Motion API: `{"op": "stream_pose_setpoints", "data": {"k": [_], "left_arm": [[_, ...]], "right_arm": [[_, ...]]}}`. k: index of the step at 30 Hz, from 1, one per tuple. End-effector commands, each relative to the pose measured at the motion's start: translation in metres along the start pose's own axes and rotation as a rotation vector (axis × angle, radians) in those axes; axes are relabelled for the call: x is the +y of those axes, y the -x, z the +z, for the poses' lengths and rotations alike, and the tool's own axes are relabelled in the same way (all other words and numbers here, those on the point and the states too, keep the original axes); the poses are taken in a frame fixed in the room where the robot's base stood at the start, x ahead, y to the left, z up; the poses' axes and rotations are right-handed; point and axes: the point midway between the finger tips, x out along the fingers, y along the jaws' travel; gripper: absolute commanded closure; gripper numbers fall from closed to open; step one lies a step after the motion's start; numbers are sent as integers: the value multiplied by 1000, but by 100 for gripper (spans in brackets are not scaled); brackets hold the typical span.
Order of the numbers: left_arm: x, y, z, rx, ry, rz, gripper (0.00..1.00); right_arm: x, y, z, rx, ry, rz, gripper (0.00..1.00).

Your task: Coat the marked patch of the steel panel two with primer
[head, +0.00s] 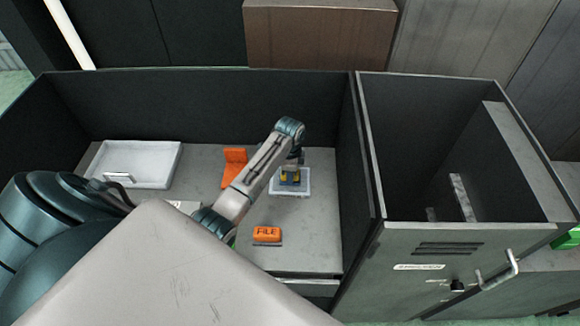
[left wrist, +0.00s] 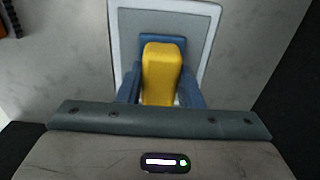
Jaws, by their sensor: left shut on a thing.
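My left gripper (head: 291,172) is shut on a yellow block-like tool (left wrist: 162,72), seen between its blue fingers in the left wrist view. Under it lies a grey rectangle with a white border (head: 304,191), which also shows in the left wrist view (left wrist: 207,45). It looks like the panel with its marked patch, but no label is readable. The gripper and tool hide its middle. I cannot tell whether the tool touches the surface or whether any coating is on it. My right gripper is not in view.
A white tray (head: 152,181) with a small white item (head: 118,177) stands at the left. An orange holder (head: 235,157) and an orange file (head: 266,233) lie near my arm. Dark walls (head: 200,105) enclose the worktop; a grey cabinet (head: 440,262) stands right.

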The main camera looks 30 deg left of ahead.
Motion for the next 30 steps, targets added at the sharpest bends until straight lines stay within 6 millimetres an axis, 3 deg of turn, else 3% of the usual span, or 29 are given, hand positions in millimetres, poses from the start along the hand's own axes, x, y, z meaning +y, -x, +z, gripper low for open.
{"op": "stream_pose_setpoints", "data": {"k": [10,30], "left_arm": [[1,27,0,-1,0,2,86],[0,70,0,0,0,0,86]], "right_arm": [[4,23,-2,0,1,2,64],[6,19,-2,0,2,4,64]]}}
